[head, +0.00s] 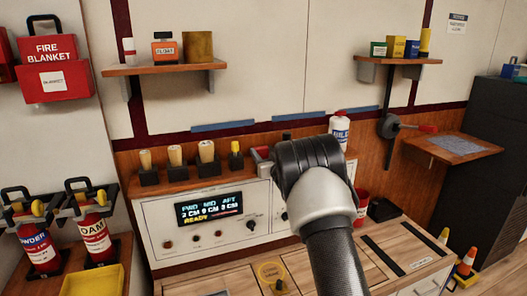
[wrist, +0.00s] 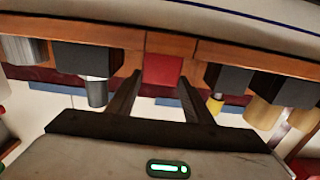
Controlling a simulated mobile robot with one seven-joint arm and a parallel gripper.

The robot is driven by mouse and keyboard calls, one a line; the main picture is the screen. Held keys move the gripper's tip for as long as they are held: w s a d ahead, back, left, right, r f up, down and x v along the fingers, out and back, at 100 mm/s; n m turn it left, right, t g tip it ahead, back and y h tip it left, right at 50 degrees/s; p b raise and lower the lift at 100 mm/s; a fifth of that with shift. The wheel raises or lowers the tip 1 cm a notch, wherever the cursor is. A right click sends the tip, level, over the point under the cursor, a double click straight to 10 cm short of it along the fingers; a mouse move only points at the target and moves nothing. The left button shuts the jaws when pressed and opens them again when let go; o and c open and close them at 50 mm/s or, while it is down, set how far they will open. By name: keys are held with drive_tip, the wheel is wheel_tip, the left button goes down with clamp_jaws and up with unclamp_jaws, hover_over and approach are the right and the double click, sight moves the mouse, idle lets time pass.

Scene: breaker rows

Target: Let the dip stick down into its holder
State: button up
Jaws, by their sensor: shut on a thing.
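My gripper (wrist: 163,78) is shut on a red block-like piece, which I take to be the dip stick's grip (wrist: 163,68). The red piece also shows in the head view (head: 263,153), just left of my arm, which hides most of the gripper. It is at the wooden ledge (wrist: 115,34), between black holders. I cannot see the stick's lower part or whether it is inside a holder. One black holder (wrist: 225,77) with a yellow-topped item is at the right in the wrist view, and another (wrist: 85,57) with a grey item is at the left.
Several holders with pale wooden handles (head: 175,155) line the ledge left of my arm. Below is a lit panel display (head: 209,208). A white bottle (head: 340,130) stands close behind my arm. A red cup (head: 361,203) is at its right. Shelves hang above.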

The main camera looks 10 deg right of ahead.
drive_tip(key=shift+f, duration=0.4)
drive_tip(key=o, duration=1.6)
drive_tip(key=shift+c, duration=0.2)
drive_tip(key=s+d+p, duration=0.2)
drive_tip(key=s+d, duration=0.1)
drive_tip(key=s, duration=1.4)
drive_tip(key=shift+d, duration=0.2)
